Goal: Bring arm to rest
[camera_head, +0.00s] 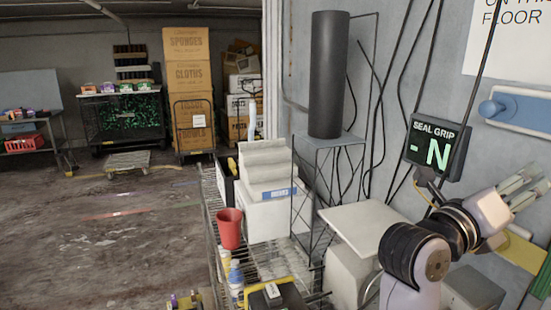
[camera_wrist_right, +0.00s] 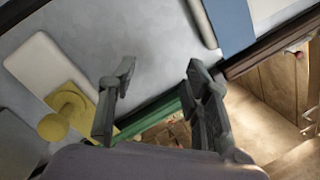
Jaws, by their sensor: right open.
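My right arm comes in at the lower right of the head view, with its dark wrist joint bent toward the wall. My right gripper (camera_head: 528,180) is raised at the right edge, in front of the grey wall and below a blue handle (camera_head: 492,108) on a wall plate. In the right wrist view the two dark fingers of the right gripper (camera_wrist_right: 160,78) stand apart with nothing held between them. A yellow knob (camera_wrist_right: 55,124) on a pale plate lies to the left of the fingers, and a blue panel (camera_wrist_right: 228,22) is at the top. My left gripper is not seen.
A display reading "SEAL GRIP" (camera_head: 437,147) hangs on the wall near my arm, with loose cables. A wire rack (camera_head: 213,200) holds a red cup (camera_head: 229,228) and bottles. A black cylinder (camera_head: 328,75) stands on a tall stand. The floor at left is largely open.

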